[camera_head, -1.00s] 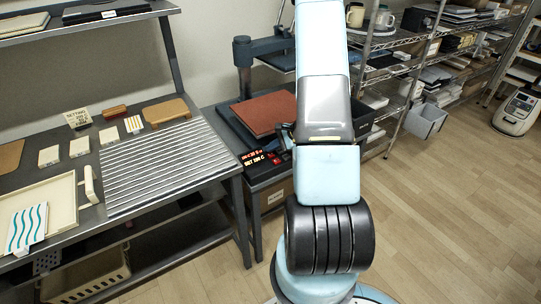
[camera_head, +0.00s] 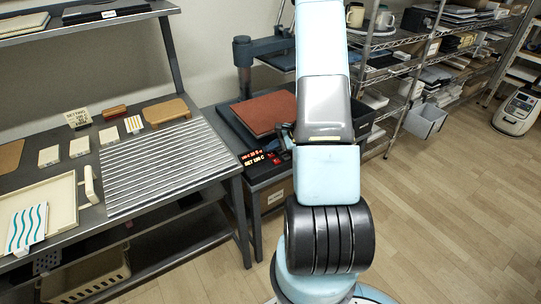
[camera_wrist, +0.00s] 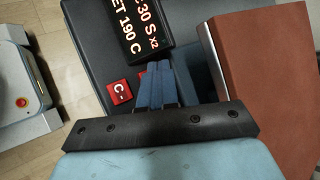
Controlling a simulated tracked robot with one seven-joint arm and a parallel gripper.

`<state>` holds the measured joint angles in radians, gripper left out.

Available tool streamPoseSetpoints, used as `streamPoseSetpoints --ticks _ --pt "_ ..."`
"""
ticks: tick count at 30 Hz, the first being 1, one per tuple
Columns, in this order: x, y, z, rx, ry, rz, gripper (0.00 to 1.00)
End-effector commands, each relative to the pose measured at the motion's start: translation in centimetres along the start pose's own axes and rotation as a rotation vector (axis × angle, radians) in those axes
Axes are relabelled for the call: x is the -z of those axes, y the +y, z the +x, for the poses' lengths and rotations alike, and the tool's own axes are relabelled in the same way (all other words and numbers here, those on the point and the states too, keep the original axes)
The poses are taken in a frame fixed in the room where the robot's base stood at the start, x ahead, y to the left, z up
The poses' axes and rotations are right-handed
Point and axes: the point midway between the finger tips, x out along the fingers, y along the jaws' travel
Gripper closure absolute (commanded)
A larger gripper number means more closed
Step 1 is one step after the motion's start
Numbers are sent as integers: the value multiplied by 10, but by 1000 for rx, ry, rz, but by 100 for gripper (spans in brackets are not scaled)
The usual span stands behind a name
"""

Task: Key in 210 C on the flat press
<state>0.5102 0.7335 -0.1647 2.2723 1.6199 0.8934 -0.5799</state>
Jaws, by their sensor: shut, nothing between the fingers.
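The flat press stands right of the bench, with a red-brown pad (camera_head: 262,113) on a dark base. Its lit display (camera_head: 254,159) also shows in the wrist view (camera_wrist: 132,28), reading "SET 190 C" and "30 S x2". A red "C-" key (camera_wrist: 120,92) lies below the display. Another red key, left of the fingertips, is mostly hidden by my gripper (camera_wrist: 153,68). My gripper is shut and empty, its tips over the key area beside the pad. I cannot tell whether they touch a key. In the head view, my arm partly hides it.
A small setting card (camera_head: 77,117) stands on the bench at left, near several pale blocks and a ribbed mat (camera_head: 165,165). Wire shelves (camera_head: 400,45) stand behind right.

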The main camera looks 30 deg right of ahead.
Motion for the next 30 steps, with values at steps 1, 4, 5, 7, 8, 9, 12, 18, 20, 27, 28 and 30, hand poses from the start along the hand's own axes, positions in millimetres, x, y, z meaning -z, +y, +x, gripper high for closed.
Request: streamPoseSetpoints --ticks 1,4,5,7,8,9,12,18,20,27,28,30 --pt "0 0 0 0 0 0 100" --pt "0 0 0 0 0 0 100" --pt "0 0 0 0 0 0 100" --pt "0 0 0 0 0 0 100" --pt "0 0 0 0 0 0 100" --pt "0 0 0 0 0 0 100" --pt "0 0 0 0 0 0 100" --pt "2 3 3 -1 0 1 100" --pt "3 4 4 -1 -1 1 100" --pt "4 4 5 0 0 0 100" --pt "4 4 5 0 0 0 100" --pt "4 4 5 0 0 0 100"
